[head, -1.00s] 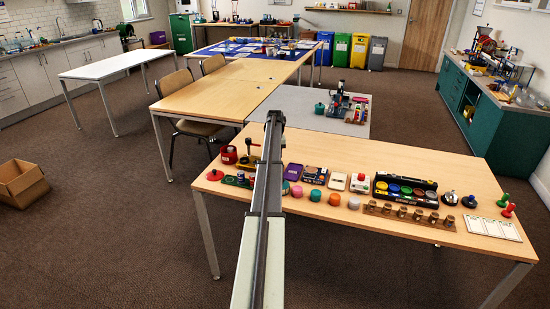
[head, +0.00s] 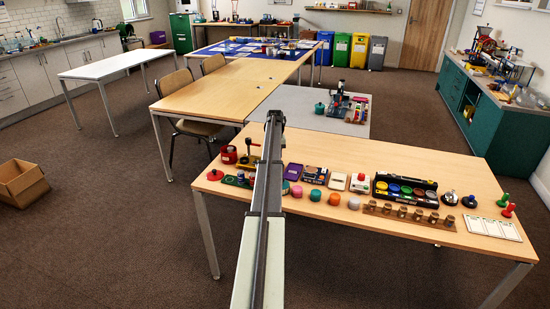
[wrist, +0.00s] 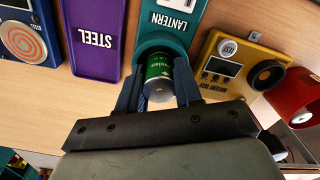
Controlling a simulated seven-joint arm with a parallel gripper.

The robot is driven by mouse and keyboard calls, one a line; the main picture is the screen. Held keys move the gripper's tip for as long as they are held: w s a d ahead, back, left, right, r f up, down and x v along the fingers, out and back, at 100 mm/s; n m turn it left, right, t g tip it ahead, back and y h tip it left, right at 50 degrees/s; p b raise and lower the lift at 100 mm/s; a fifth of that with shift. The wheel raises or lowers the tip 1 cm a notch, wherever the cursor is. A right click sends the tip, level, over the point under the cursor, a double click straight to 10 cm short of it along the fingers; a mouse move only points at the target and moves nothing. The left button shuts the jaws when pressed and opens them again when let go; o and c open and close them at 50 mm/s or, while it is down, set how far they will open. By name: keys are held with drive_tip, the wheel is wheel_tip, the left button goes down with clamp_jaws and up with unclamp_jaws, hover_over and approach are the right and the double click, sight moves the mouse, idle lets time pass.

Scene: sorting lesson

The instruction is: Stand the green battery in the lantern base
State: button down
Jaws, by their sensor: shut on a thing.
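In the wrist view the green battery (wrist: 158,67) is between the two dark fingers of my gripper (wrist: 158,72), which is shut on it. One flat end of the battery faces the camera. The teal lantern base (wrist: 173,25), labelled LANTERN, lies just beyond, and the battery is over its rounded end. The battery covers most of that spot, so I cannot tell whether it is inside the base or just above it. In the head view my arm hides the gripper, battery and lantern base.
In the wrist view a purple STEEL tray (wrist: 95,40) lies left of the base and a yellow battery tester (wrist: 235,62) right of it. A red object (wrist: 293,92) is further right. In the head view several jars, cups and a black rack (head: 405,197) stand along the table (head: 420,160).

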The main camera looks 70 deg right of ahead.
drive_tip(key=shift+a+f, duration=0.1)
drive_tip(key=shift+a, duration=0.1)
drive_tip(key=shift+d+r, duration=0.15)
drive_tip(key=shift+r, duration=0.5)
drive_tip(key=shift+r, duration=0.1)
idle(0.3)
drive_tip(key=shift+f, duration=1.05)
idle(0.5)
drive_tip(key=shift+r, duration=0.4)
drive_tip(key=shift+r, duration=0.4)
drive_tip(key=shift+r, duration=0.1)
idle(0.5)
drive_tip(key=shift+f, duration=0.85)
